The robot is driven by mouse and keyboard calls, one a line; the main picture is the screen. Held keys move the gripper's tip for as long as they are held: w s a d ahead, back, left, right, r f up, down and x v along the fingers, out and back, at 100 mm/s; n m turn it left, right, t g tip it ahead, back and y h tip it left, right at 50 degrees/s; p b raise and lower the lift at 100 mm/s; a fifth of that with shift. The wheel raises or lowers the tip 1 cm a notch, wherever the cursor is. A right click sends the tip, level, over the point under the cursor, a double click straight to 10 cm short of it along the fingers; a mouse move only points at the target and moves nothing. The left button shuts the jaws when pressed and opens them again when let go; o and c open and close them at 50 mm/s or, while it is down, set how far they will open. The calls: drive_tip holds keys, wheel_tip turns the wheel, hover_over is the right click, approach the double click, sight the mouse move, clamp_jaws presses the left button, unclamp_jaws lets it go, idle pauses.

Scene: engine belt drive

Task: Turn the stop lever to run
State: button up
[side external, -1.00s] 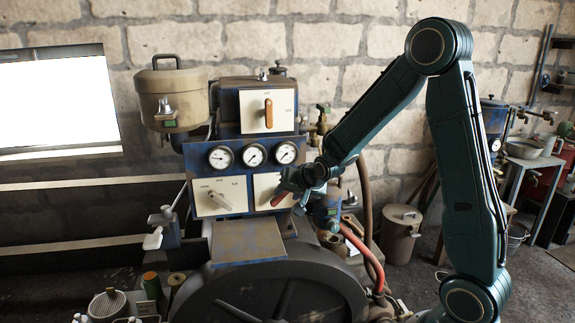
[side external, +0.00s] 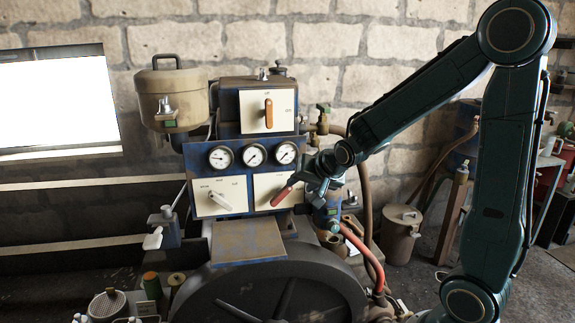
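A red-handled lever (side external: 282,196) sits on the lower right white panel (side external: 265,183) of the engine's blue control box. It is tilted, with its free end down to the left. I take it to be the stop lever; the panel lettering is too small to read. My gripper (side external: 301,179) is at the right edge of that panel, by the lever's upper right end. It hides that part of the panel. I cannot tell whether it touches the lever, or whether its fingers are open or shut.
A white lever (side external: 221,201) is on the lower left panel and an orange upright lever (side external: 268,112) on the top panel. Three gauges (side external: 253,155) sit between. A flywheel (side external: 270,290) is below. Pipes and a red hose (side external: 360,245) are to the right.

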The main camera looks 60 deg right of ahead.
drive_tip(key=shift+w, duration=0.15)
drive_tip(key=c, duration=0.9)
drive_tip(key=shift+w+d+n, duration=0.2)
drive_tip(key=shift+w+n, duration=0.1)
drive_tip(key=shift+w, duration=0.05)
clamp_jaws()
drive_tip(key=w+r+n+g+h, duration=0.25)
drive_tip(key=w+n+h, duration=0.2)
drive_tip(key=w, duration=0.35)
drive_tip(key=a+r+g+h, duration=0.1)
drive_tip(key=a+g+h, duration=0.2)
drive_tip(key=a, duration=0.5)
drive_tip(key=shift+w+a+n+g, duration=0.2)
drive_tip(key=shift+w+n+g, duration=0.25)
drive_tip(key=shift+g, duration=0.3)
